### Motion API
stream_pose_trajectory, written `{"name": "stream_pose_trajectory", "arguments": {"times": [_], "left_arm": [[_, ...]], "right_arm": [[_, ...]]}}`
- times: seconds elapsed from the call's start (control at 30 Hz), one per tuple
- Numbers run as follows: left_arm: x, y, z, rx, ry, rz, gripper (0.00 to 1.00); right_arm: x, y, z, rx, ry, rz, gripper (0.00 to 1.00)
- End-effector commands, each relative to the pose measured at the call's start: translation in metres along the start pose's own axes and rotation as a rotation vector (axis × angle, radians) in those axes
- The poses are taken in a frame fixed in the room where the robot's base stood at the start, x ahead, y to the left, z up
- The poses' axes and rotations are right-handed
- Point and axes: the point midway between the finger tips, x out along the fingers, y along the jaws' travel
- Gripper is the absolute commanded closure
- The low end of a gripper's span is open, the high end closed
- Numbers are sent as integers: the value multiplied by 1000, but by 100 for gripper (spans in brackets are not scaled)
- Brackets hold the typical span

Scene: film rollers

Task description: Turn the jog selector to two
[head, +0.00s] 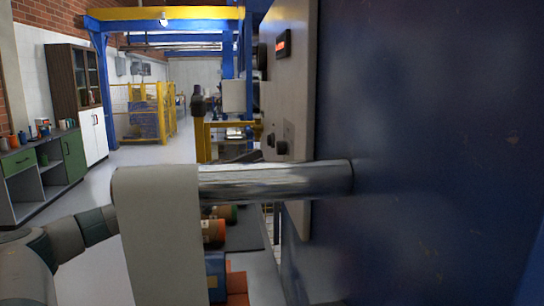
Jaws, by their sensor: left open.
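A grey control panel (289,90) faces left on the side of a blue machine. Two dark knobs stick out low on it, a nearer one (281,147) and one just behind it (270,139). I cannot tell which is the jog selector, and no markings are readable. My left arm comes in from the lower left and passes behind a pale roll (157,235). My left gripper (243,157) seems to be the dark shape just above the metal shaft, close to the knobs. It is open, mostly hidden, and contact cannot be told. My right gripper is not in view.
A thick metal shaft (275,181) runs from the blue machine wall (430,150) to the pale roll, across the space below the knobs. A small red display (281,46) is higher on the panel. Orange-ended rolls (212,231) lie below. Cabinets stand at the far left.

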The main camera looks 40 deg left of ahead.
Motion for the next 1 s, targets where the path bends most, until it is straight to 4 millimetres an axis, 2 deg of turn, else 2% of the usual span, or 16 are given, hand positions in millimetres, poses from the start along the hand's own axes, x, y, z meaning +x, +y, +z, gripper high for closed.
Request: {"name": "stream_pose_trajectory", "arguments": {"times": [0.17,0.67,1.0], "left_arm": [[5,-1,-1,1,3,-2,52],[22,0,-1,-1,3,-1,52],[39,-1,-2,0,4,-2,52]], "right_arm": [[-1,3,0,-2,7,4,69],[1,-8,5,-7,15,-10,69],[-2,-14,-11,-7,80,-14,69]]}}
